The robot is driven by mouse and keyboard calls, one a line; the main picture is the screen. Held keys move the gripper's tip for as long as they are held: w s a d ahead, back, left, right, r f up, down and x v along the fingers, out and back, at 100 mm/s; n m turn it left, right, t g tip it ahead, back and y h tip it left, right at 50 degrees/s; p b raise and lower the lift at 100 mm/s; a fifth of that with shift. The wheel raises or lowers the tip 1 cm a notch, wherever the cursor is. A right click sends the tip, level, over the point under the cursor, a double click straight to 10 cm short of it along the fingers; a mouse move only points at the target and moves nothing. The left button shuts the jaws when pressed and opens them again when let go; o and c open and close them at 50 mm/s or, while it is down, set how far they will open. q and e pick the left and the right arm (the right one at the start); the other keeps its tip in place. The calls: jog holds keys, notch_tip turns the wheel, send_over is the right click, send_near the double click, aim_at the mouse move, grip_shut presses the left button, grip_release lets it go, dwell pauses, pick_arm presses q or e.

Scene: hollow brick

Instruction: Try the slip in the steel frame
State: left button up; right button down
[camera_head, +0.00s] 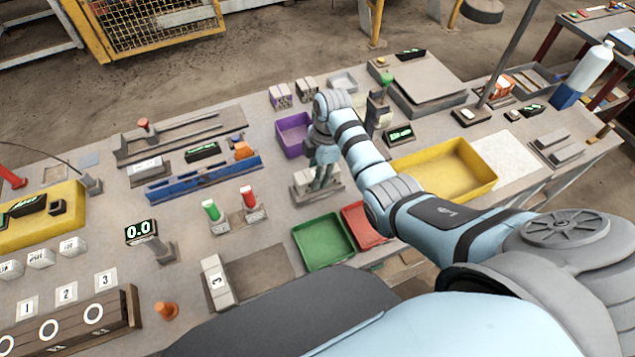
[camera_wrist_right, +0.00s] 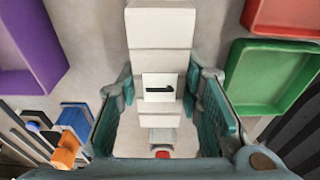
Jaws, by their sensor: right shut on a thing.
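My right gripper (camera_head: 322,178) points down at the table's middle and is shut on a pale segmented block piece, which I take as the slip (camera_head: 303,186). In the right wrist view the slip (camera_wrist_right: 162,58) runs up from between the fingers, and one face carries a black mark. Its lower end is partly hidden by the fingers. My left gripper is not in view.
A purple bin (camera_head: 292,134), green tray (camera_head: 323,241), red tray (camera_head: 363,226) and yellow tray (camera_head: 455,172) surround the right gripper. A blue rail (camera_head: 204,180) and red and green upright handles stand left. A display reading 0.0 (camera_head: 141,232) stands front left.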

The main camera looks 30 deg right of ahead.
notch_tip(320, 180, up, 3)
jog(key=shift+f+p, duration=0.1)
jog(key=shift+p, duration=0.45)
jog(key=shift+r, duration=0.95)
jog(key=shift+s+d, duration=0.1)
